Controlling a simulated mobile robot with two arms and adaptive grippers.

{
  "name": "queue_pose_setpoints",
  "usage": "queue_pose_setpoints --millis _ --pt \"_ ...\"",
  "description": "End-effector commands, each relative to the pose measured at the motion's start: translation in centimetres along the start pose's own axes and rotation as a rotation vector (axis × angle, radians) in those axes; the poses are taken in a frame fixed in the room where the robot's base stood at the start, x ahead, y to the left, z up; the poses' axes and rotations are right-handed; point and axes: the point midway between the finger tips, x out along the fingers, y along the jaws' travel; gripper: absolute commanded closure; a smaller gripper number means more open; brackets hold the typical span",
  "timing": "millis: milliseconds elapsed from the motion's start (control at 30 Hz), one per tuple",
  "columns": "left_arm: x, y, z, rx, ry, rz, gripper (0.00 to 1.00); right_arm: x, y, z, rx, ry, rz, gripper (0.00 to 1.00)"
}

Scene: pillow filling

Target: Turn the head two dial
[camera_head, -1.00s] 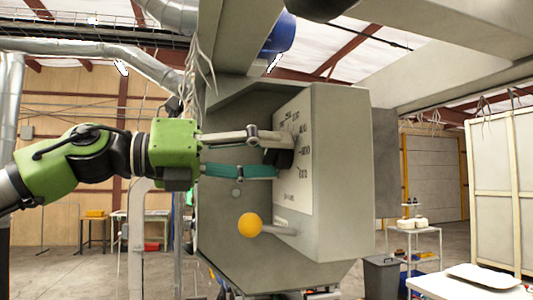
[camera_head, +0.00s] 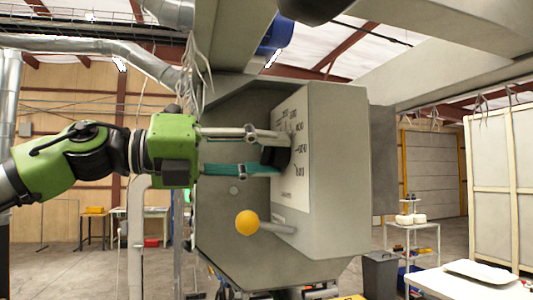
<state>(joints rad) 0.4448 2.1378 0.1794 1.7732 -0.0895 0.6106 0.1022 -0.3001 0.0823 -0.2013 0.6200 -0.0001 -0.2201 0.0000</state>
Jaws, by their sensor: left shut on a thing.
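The dial is a dark knob (camera_head: 270,156) on the left-facing panel (camera_head: 294,192) of a grey machine box (camera_head: 335,170). The fingers hide part of the knob. My right gripper is not in view.
A lever with a yellow ball (camera_head: 248,223) sticks out below the dial, under my left fingers. A large grey duct (camera_head: 440,60) passes overhead. A white table (camera_head: 470,283) and a dark bin (camera_head: 380,272) stand at the lower right.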

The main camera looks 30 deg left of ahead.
Motion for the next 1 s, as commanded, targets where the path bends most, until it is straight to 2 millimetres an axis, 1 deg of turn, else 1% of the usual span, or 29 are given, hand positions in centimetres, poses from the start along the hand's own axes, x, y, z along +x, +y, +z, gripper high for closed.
queue_pose_setpoints --millis 200,433,633,1000 --pt "-0.03 -0.15 0.17 -0.14 -0.003 0.0 0.86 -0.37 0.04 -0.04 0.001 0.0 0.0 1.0" --pt "-0.03 -0.15 0.19 -0.242 -0.004 -0.001 0.86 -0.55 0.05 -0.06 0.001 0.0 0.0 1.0" --pt "-0.04 -0.14 0.19 -0.277 -0.005 -0.001 0.86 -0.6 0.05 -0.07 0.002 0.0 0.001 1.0" --pt "-0.04 -0.15 0.19 -0.28 -0.005 -0.001 0.86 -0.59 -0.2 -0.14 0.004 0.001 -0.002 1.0"
